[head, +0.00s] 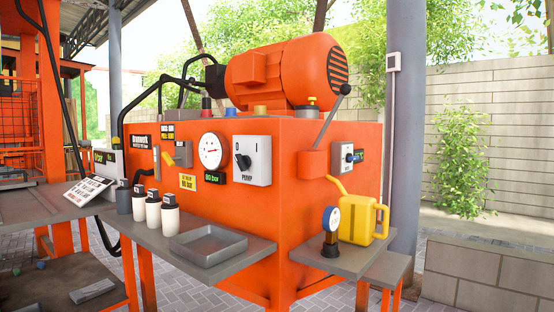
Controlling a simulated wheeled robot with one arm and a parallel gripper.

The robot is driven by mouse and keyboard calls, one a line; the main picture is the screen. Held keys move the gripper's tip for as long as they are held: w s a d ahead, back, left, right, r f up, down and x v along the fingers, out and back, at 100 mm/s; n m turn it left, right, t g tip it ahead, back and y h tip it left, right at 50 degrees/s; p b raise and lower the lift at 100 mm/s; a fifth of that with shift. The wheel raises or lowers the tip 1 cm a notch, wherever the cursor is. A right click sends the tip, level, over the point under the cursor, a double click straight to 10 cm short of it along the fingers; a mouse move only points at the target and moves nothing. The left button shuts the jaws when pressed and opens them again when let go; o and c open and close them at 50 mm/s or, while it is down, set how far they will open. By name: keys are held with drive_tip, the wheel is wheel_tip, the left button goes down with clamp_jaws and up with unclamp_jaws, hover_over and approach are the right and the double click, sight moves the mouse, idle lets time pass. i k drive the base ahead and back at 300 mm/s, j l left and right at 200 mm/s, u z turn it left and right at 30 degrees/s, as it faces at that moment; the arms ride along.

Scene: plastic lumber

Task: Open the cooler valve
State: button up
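I cannot tell for certain which part is the cooler valve; no label for it is readable. On the orange machine's front (240,200), a yellow lever (168,158) slants beside a small grey box (183,153). A long lever (329,120) with a black ball end stands tilted at the machine's corner, in an orange bracket (312,163). My gripper is not in view.
A pump switch box (252,160) and a dial gauge (210,151) are on the front. A shelf below holds a grey tray (208,246) and several bottles (153,210). A yellow can (362,219) and a small gauge (331,225) stand on the right shelf. A grey post (404,130) stands behind.

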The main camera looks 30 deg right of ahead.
sight(349, 158)
drive_tip(key=z, duration=1.4)
